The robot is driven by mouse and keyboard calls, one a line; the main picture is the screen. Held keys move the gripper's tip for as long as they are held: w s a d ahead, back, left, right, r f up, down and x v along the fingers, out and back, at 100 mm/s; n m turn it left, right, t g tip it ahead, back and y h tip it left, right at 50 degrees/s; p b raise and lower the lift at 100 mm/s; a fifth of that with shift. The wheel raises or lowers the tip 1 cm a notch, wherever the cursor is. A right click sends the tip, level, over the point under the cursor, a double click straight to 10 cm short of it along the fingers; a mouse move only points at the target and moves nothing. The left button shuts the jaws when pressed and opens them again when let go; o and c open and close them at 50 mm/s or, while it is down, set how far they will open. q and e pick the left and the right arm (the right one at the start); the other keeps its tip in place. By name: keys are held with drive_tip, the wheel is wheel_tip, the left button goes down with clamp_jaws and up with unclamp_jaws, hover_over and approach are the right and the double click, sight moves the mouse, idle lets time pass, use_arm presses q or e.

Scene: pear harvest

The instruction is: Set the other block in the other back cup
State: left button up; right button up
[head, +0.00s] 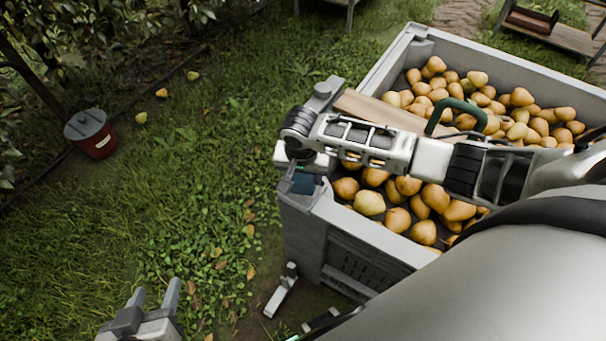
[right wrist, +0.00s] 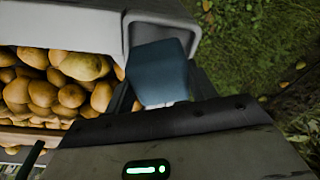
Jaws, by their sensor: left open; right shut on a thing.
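A dark blue block (head: 303,183) is between the fingers of my right gripper (head: 300,172), at the near left corner of the grey pear bin (head: 372,232). In the right wrist view the block (right wrist: 158,72) sits against the rounded corner cup (right wrist: 133,22); its lower end is partly hidden by my wrist. I cannot tell how deep the block is in the cup. Another corner cup (head: 419,32) shows at the bin's far left corner; I cannot make out a block in it. My left gripper (head: 155,297) is open and empty, low over the grass.
The bin is full of pears (head: 515,112). A wooden board (head: 382,110) lies across it, with a green handle (head: 457,112) near it. A red bucket (head: 92,136) with a grey lid stands on the grass at left. Fallen pears lie near it. Open grass lies left of the bin.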

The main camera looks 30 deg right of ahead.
drive_tip(key=shift+f, duration=0.35)
drive_tip(key=o, duration=1)
